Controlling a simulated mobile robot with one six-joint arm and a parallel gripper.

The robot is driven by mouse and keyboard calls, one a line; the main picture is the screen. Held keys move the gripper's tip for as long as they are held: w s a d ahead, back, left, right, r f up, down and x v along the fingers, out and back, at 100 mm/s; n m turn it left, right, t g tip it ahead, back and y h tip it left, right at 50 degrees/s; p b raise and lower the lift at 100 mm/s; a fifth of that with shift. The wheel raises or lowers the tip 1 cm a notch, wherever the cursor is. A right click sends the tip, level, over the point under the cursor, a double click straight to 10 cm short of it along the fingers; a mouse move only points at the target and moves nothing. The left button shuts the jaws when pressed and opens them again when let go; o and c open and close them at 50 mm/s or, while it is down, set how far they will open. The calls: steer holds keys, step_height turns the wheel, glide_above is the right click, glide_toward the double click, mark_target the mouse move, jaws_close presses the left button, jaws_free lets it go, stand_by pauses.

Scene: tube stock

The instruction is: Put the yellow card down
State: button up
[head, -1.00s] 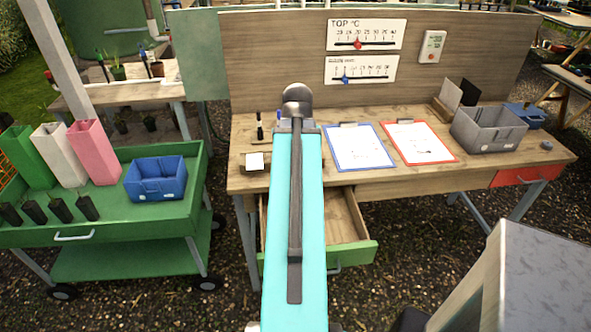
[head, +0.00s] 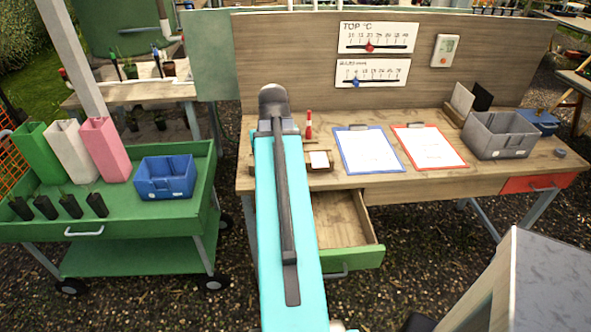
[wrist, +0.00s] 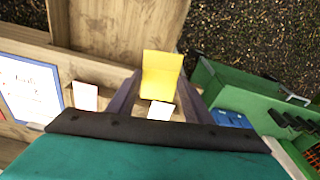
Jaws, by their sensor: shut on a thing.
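The yellow card (wrist: 161,75) is held between the two fingers of my gripper (wrist: 160,88) in the wrist view. It looks creased or bent across its upper part. My gripper is shut on it, over the left front part of the wooden desk. A white label (wrist: 160,111) shows just below the card in that view; I cannot tell whether they touch. In the head view my own arm hides the gripper and the card.
A second white label (head: 319,159) lies beside a red marker (head: 308,126). A blue clipboard (head: 368,150) and a red clipboard (head: 428,147) lie farther right. The desk drawer (head: 345,222) stands open. A green cart (head: 110,222) with a blue bin (head: 165,178) is at left.

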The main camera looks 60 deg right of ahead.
steer(key=w+a+n, duration=0.2)
steer(key=w+a, duration=0.7)
steer(key=w, duration=0.2)
steer(key=w+a+n, duration=0.2)
steer(key=w+a, duration=0.3)
steer(key=a, duration=0.6)
steer(key=w+a+n+b, duration=0.1)
steer(key=w+a, duration=0.4)
steer(key=a, duration=0.7)
steer(key=w+a+n+y, duration=0.1)
steer(key=w+a+n, duration=0.3)
steer(key=a, duration=0.8)
steer(key=shift+w+a+f, duration=0.15)
steer(key=shift+w+f, duration=0.15)
steer(key=shift+w, duration=0.5)
